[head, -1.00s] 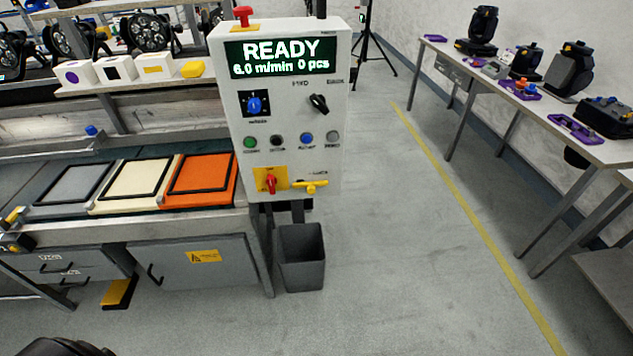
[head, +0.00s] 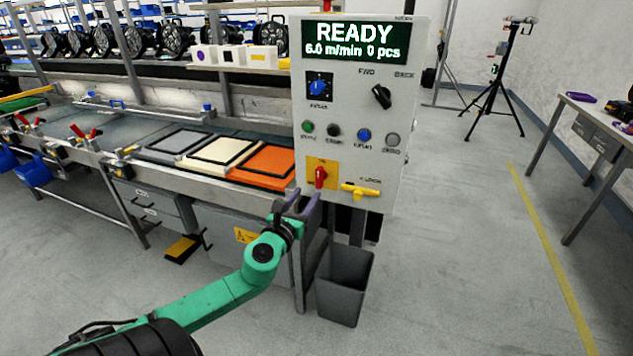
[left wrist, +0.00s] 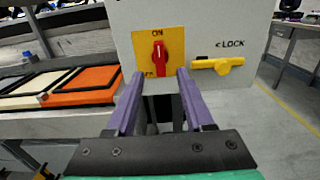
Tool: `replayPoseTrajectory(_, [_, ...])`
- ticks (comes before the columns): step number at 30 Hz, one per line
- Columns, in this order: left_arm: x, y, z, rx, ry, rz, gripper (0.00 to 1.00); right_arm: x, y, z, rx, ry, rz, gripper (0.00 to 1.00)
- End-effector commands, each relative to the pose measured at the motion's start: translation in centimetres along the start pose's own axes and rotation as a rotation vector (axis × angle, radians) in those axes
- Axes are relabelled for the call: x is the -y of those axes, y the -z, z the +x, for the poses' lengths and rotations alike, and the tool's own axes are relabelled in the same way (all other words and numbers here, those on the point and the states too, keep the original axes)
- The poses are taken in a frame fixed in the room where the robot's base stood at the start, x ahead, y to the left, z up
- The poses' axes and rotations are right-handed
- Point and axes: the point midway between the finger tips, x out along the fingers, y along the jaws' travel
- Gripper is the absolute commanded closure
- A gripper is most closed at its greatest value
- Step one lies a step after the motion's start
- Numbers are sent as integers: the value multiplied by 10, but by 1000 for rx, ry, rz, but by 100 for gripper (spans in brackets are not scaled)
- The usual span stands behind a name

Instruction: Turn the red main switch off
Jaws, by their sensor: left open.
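The red main switch (head: 320,176) sits on a yellow plate (head: 316,167) at the lower left of the grey control panel (head: 352,105). In the left wrist view the red switch (left wrist: 160,58) stands upright, its handle toward the ON mark. My left gripper (head: 303,203) is open, just below and in front of the switch. Its two purple fingers (left wrist: 159,88) show in the left wrist view with nothing between them, apart from the switch. A yellow lock lever (left wrist: 218,65) lies to the right of the switch. My right gripper is in no view.
The panel's display (head: 347,41) reads READY. A blue knob (head: 318,87), a black selector (head: 381,96) and several buttons lie above the switch. An orange framed panel (head: 262,165) lies on the bench at left. A grey bin (head: 343,284) stands below. Open floor lies right.

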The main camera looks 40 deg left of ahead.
Motion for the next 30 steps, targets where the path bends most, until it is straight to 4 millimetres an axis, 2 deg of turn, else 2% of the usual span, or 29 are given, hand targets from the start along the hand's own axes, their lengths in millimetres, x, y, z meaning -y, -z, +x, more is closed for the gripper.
replayPoseTrajectory(3, [0, -2, 28, 3, -1, -1, 48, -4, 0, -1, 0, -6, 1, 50])
replayPoseTrajectory(10, [-1, 1, 70, 0, -2, -5, 48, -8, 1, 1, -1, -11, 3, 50])
replayPoseTrajectory(15, [0, 2, 82, -3, -1, -5, 48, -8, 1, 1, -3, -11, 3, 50])
replayPoseTrajectory(22, [0, 2, 83, -3, 0, -5, 48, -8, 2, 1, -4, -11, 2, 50])
replayPoseTrajectory(26, [0, 2, 82, -3, 0, -5, 97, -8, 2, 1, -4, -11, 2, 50])
replayPoseTrajectory(27, [0, 2, 82, -3, 0, -5, 100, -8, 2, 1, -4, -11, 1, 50])
replayPoseTrajectory(30, [0, 2, 82, -3, 0, -5, 100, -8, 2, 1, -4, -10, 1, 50])
